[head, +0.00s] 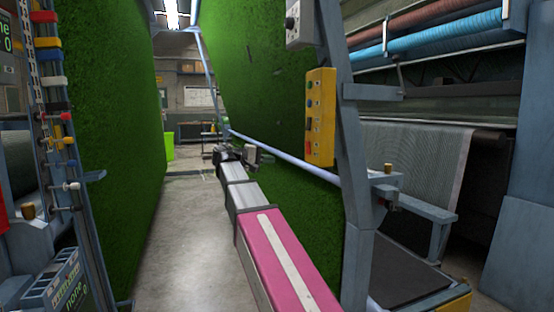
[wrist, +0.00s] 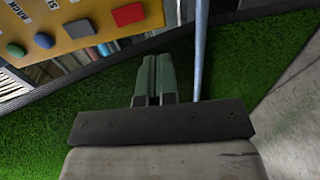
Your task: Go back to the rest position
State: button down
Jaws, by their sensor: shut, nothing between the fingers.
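My gripper (wrist: 157,60) is shut, with its two green-grey fingers side by side and nothing between them in the wrist view. My arm stretches forward over the aisle in the head view, and the gripper end (head: 250,153) is small there beside the right-hand turf sheet (head: 255,75). The yellow button panel (head: 320,117) hangs on a grey post, right of the gripper end in the head view. The panel also shows at the upper left of the wrist view (wrist: 75,27), with red, green and blue buttons. The gap between fingers and turf is hard to judge.
Another turf sheet (head: 100,130) stands on the left, behind a rack of coloured knobs (head: 55,90). The concrete aisle (head: 180,220) between the sheets is clear. A light-blue rail (head: 290,160) runs along the right sheet. A grey post (head: 355,200) and rolls (head: 440,40) stand right.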

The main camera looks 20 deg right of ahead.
jog(key=shift+a, duration=0.2)
jog(key=s+f+n+t+y, duration=0.15)
jog(key=f+y, duration=0.25)
jog(key=f, duration=1.2)
jog(key=s+f+n+y, duration=0.15)
jog(key=f+y, duration=0.25)
jog(key=f, duration=1.2)
jog(key=s+a+f+m+g+y, duration=0.1)
jog(key=s+a+f+y, duration=0.3)
jog(key=s+f, duration=0.3)
jog(key=s+a+f+m+g+y, duration=0.1)
jog(key=s+a+f+y, duration=0.3)
jog(key=f, duration=1.2)
jog(key=s+m, duration=0.1)
jog(key=s, duration=0.3)
jog(key=shift+s+a+f+y, duration=0.25)
jog(key=shift+s+a+y, duration=0.05)
jog(key=shift+a, duration=0.1)
